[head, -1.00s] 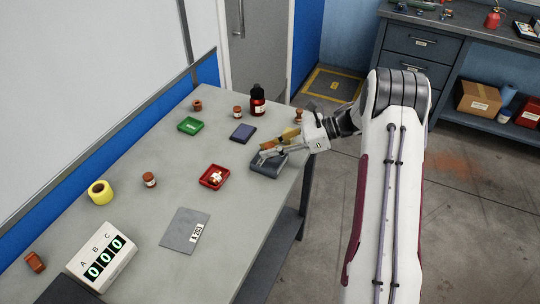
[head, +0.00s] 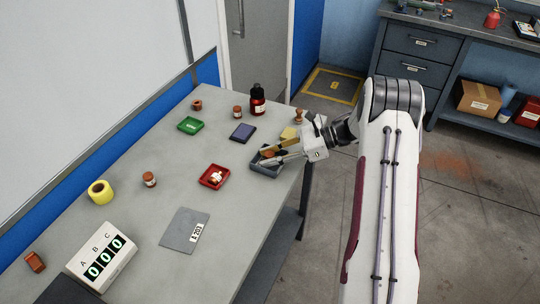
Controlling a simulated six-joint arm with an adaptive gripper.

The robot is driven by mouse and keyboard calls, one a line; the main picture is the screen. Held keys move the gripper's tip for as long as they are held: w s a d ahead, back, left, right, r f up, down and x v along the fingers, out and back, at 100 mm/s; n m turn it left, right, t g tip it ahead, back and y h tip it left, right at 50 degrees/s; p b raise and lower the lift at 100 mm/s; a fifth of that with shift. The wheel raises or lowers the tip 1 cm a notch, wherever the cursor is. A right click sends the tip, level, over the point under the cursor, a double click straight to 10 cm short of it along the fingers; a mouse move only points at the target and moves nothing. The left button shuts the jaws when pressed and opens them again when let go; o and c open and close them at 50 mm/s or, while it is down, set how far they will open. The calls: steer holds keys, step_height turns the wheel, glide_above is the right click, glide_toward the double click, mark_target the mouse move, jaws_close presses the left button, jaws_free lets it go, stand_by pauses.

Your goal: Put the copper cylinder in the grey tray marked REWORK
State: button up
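A dark grey tray (head: 257,167) sits near the table's right edge; I cannot read its marking, and my gripper covers part of it. My gripper (head: 264,153) is over this tray, its two fingers apart from each other and pointing left. A small copper-brown piece (head: 268,154) shows between the fingers, low at the tray. It looks like the copper cylinder, but it is mostly hidden. I cannot tell whether the fingers touch it or whether it rests on the tray floor.
A red tray (head: 207,184) holds a labelled piece. A green tray (head: 189,125), a dark blue pad (head: 242,133), a dark red bottle (head: 258,104) and a yellow block (head: 289,133) stand nearby. Several copper-brown pieces, a yellow roll (head: 100,192) and a counter box (head: 103,254) are on the table.

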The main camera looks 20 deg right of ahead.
steer(key=shift+r, duration=0.15)
steer(key=v, duration=1.2)
steer(key=shift+w, duration=0.1)
stand_by(0.6)
